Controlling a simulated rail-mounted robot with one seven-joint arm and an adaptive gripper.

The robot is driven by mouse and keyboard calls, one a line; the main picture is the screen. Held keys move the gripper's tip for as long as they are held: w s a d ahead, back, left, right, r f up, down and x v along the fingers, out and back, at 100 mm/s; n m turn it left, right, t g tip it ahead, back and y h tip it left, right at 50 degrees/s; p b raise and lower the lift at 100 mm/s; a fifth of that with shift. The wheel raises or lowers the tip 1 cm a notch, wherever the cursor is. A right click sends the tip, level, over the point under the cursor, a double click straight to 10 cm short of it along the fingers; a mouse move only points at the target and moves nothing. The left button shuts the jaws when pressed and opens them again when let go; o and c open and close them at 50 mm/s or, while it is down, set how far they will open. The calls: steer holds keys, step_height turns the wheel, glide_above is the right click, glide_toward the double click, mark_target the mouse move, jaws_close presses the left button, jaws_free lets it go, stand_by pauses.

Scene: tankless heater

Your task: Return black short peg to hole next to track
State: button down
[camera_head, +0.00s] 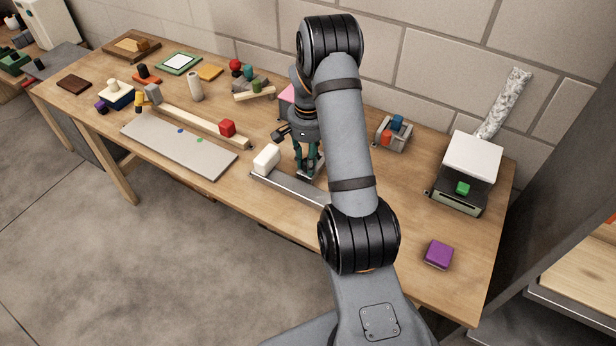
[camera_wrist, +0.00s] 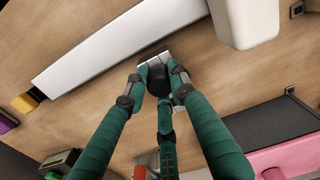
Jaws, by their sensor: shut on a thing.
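My gripper (camera_head: 308,172) points down at the table beside the track (camera_head: 290,187), a long grey rail with a white block (camera_head: 266,158) at its left end. In the wrist view, my gripper (camera_wrist: 158,82) has its green fingers closed around the dark round top of the black short peg (camera_wrist: 157,76). A small light metal block (camera_wrist: 150,60) lies under the fingertips, next to the track (camera_wrist: 120,45). The peg's lower end is hidden, so I cannot tell whether it is in a hole.
A grey holder with blue and red pieces (camera_head: 393,134) stands to the right of my arm.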

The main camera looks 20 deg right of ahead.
steer(key=c, duration=1.4)
jaws_free()
step_height(320, 180, up, 12)
steer(key=shift+f, duration=0.1)
step_height(320, 180, down, 12)
steer(key=shift+r, duration=0.35)
steer(key=shift+d, duration=0.1)
